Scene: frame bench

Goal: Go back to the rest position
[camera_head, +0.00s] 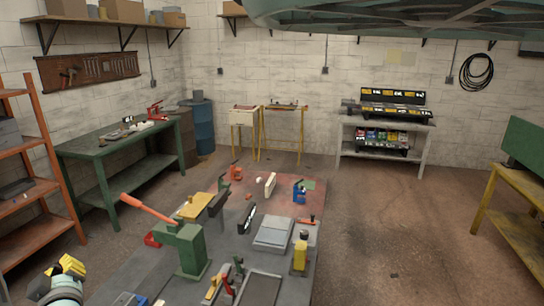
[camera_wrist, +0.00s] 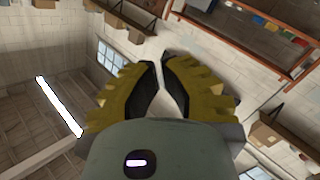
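My gripper (camera_head: 68,270) shows at the bottom left corner of the head view, beside the near left side of the bench (camera_head: 130,275). In the wrist view my gripper (camera_wrist: 161,65) has two yellow fingers with black inner pads. A narrow light gap shows between the pads, and nothing is held in it. The wrist view looks toward walls, shelves and windows at a tilt, with no bench object near the fingers.
A green lever press (camera_head: 183,250) with a raised orange handle (camera_head: 148,207) stands on the bench right of my gripper. An orange rack (camera_head: 30,180) is at left.

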